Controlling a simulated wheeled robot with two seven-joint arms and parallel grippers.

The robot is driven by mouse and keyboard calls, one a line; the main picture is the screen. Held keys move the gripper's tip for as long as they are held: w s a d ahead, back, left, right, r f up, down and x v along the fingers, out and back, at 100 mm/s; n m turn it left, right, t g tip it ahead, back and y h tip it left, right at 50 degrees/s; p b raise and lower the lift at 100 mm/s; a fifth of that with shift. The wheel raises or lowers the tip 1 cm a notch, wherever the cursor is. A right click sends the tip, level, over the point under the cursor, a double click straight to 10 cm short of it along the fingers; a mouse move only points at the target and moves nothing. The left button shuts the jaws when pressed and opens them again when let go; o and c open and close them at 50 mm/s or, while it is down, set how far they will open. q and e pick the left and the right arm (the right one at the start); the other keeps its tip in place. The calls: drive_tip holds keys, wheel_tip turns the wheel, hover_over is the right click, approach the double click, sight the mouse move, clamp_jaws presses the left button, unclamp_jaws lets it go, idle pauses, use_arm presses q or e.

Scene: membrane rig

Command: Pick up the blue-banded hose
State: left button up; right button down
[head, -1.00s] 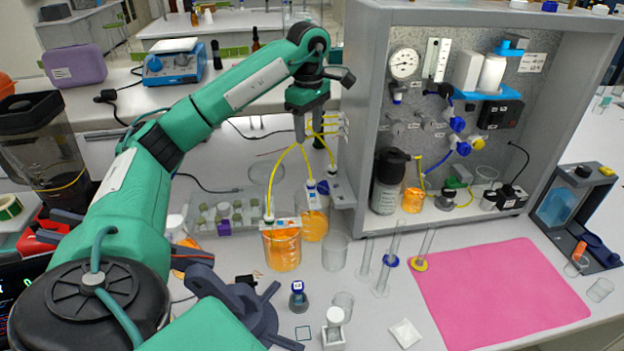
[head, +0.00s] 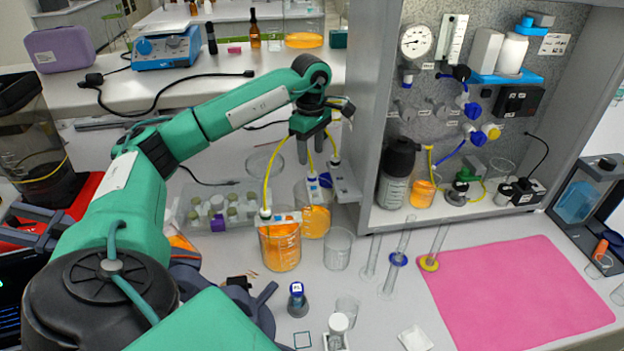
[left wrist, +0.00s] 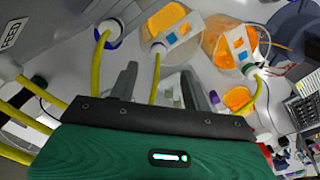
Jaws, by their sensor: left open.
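Several yellow hoses hang by the grey cabinet's left side. The blue-banded hose seems to be the one with a dark blue ring at its lower end (head: 325,180); its white-and-blue end also shows in the left wrist view (left wrist: 108,38). My left gripper (head: 312,157) points down among the hoses, above the orange-filled beakers. It is open, its two grey fingers apart in the left wrist view (left wrist: 158,85). Another yellow hose (left wrist: 155,78) shows between the fingers there, running to a labelled orange beaker. The blue-ringed end lies outside the fingers. The hoses' upper ends are partly hidden by the gripper.
Orange-filled beakers (head: 281,250) stand below the gripper, with an empty beaker (head: 338,250) beside them. A rack of vials (head: 222,208) stands to the left. The grey cabinet wall (head: 376,120) is close on the right.

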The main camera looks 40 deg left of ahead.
sight(312, 172)
use_arm(q)
drive_tip(key=shift+w+f, duration=0.1)
drive_tip(key=shift+f, duration=0.85)
drive_tip(key=shift+f+p, duration=0.45)
drive_tip(key=shift+p, duration=0.1)
wheel_tip(312, 172, down, 3)
drive_tip(key=shift+f+p, duration=0.15)
drive_tip(key=shift+p, duration=0.8)
drive_tip(key=shift+f, duration=0.65)
clamp_jaws()
drive_tip(key=shift+r, duration=0.2)
